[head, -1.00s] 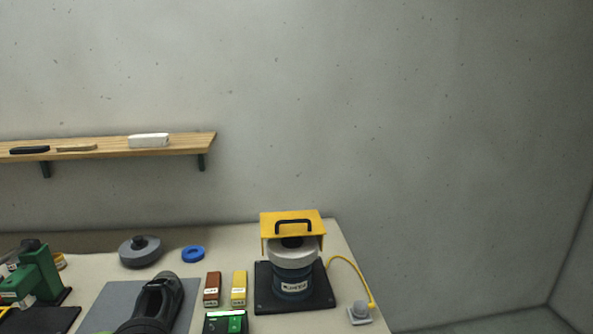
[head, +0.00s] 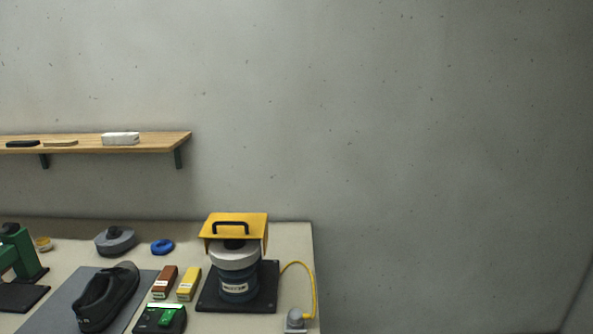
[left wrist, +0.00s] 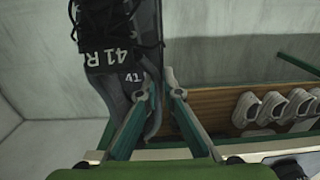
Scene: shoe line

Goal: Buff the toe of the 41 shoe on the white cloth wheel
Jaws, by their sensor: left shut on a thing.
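My left gripper (left wrist: 157,88) is shut on a dark shoe (left wrist: 112,52) marked "41 R" in the left wrist view. The fingers close at the shoe's lower end in the picture; the shoe's upper part runs out of the frame. Neither gripper shows in the head view. There, a pale wheel (head: 235,257), seemingly the white cloth wheel, sits flat on top of a blue motor (head: 238,287) under a yellow guard (head: 235,226) with a black handle. Another dark shoe (head: 107,297) lies on a grey mat (head: 62,303).
Brown (head: 165,281) and yellow (head: 188,283) blocks and a green switch box (head: 160,317) stand left of the motor. A yellow cable (head: 312,284) runs on its right. Several white shoes (left wrist: 275,108) show in the left wrist view.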

